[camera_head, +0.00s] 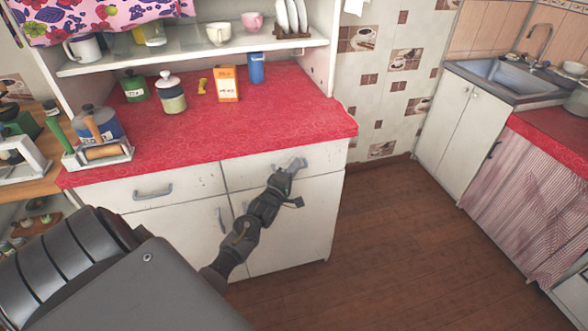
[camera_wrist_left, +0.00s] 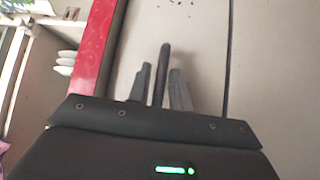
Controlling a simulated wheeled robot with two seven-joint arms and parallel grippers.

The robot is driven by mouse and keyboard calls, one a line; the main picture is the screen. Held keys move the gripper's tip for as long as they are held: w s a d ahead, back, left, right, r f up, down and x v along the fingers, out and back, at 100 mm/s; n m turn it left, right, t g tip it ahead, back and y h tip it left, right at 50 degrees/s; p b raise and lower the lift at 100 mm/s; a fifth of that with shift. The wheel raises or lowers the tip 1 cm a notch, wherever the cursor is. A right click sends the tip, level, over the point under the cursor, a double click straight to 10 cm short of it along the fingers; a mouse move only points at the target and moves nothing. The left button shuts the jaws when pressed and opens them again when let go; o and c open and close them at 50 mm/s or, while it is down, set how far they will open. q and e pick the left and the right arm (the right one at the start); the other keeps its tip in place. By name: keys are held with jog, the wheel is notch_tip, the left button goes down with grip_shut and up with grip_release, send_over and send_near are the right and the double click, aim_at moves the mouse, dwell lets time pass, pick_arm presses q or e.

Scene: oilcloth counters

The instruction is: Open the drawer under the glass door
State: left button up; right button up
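The cabinet has two drawers under its red counter. The right drawer (camera_head: 314,157) has a grey bar handle (camera_head: 295,163), and its front looks flush with the cabinet. My left gripper (camera_head: 285,176) is at this handle. In the left wrist view the dark handle (camera_wrist_left: 164,62) runs between the two fingers of my left gripper (camera_wrist_left: 161,88), which lie close on either side of it. The left drawer (camera_head: 120,194) is shut, with its own handle (camera_head: 153,191). I cannot make out a glass door. My right gripper is not in view.
Jars, an orange box (camera_head: 227,83) and a blue cup (camera_head: 256,68) stand on the red counter (camera_head: 200,125). Lower doors (camera_head: 300,225) are shut below the drawers. Brown floor (camera_head: 400,230) is clear to the right, up to the sink cabinet (camera_head: 462,120).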

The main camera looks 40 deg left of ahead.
pick_arm(q)
grip_shut()
